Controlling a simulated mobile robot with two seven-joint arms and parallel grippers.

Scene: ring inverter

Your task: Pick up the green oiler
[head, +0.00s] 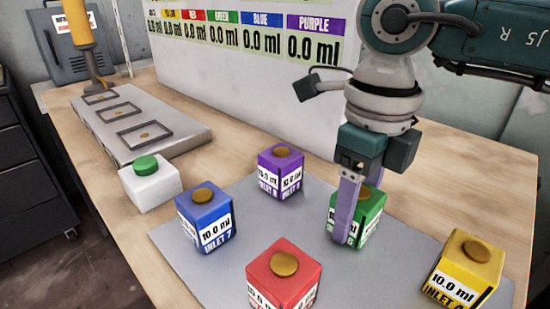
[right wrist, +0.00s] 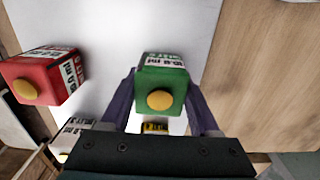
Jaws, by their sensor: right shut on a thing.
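The green oiler (head: 372,215) is a green cube with a white label and a brown-gold cap, on the right half of the grey mat (head: 325,265). My right gripper (head: 356,222) comes down over it from above and is shut on it. One purple finger covers its left side in the head view. In the right wrist view the green oiler (right wrist: 162,82) sits between both fingers. I cannot tell whether it still touches the mat. My left gripper is not in view.
Purple (head: 281,170), blue (head: 206,218), red (head: 283,280) and yellow (head: 466,268) oilers stand around it on the mat. A white block with a green button (head: 150,182) and a grey slotted plate (head: 150,130) are at left. A white panel (head: 250,60) stands behind.

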